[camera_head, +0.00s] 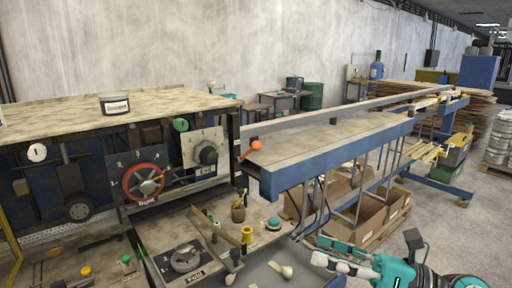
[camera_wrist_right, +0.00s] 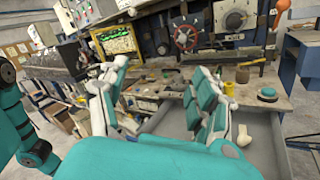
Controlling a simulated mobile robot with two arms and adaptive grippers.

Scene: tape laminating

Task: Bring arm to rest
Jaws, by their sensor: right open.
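My right gripper (camera_head: 322,250) comes in at the lower right of the head view, with teal and white fingers pointing left. In the right wrist view its two fingers (camera_wrist_right: 152,85) stand well apart with nothing between them, so it is open and empty. It is in front of the laminating machine's control panel, to the right of the lower bench (camera_head: 215,240). I see no contact with the bench or machine. My left gripper shows in neither view.
The machine has a red handwheel (camera_head: 145,181) and a black knob (camera_head: 207,153). A long blue-edged conveyor table (camera_head: 330,140) runs to the back right, with cardboard boxes (camera_head: 365,215) beneath. Grey floor (camera_head: 440,215) is clear at right.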

